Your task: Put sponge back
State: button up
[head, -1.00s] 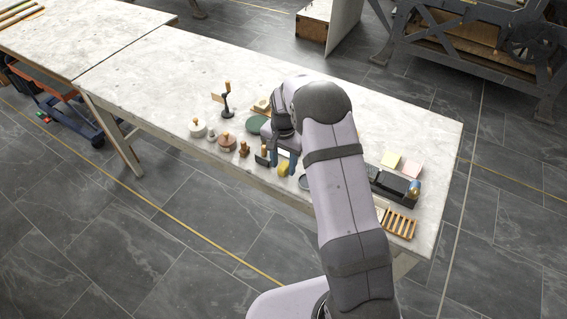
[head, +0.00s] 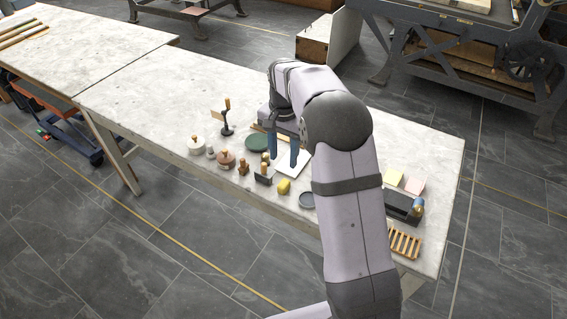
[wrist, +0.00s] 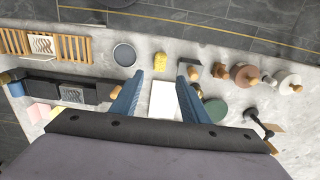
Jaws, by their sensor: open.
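The yellow sponge (head: 284,187) lies on the pale stone-topped table (head: 130,90), near its front edge. It also shows in the wrist view (wrist: 160,62), beyond and roughly between the fingertips. My gripper (head: 284,158) has two blue fingers, spread apart with nothing between them. In the wrist view the fingers (wrist: 161,72) hang over the table, near a white sheet (wrist: 164,100). The gripper is behind the sponge as the head view sees it, and apart from it. Its exact height is hard to tell.
A round grey dish (head: 306,200) sits right of the sponge. Wooden-handled tools, including a dark-bladed one (head: 264,175), stand left. A dark box (head: 401,206), slatted wooden rack (head: 404,242) and pale pads (head: 393,178) are at right. A green disc (head: 258,142) lies behind.

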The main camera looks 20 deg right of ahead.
jog(key=s+f+n, duration=0.1)
jog(key=s+n, duration=0.3)
jog(key=s, duration=1)
jog(key=s+a+f+n, duration=0.1)
jog(key=s+n, duration=0.4)
jog(key=s, duration=0.9)
jog(key=shift+a+f, duration=0.25)
jog(key=shift+f, duration=0.2)
notch_tip(320, 180, down, 38)
jog(key=b, duration=3.7)
jog(key=shift+r, duration=0.25)
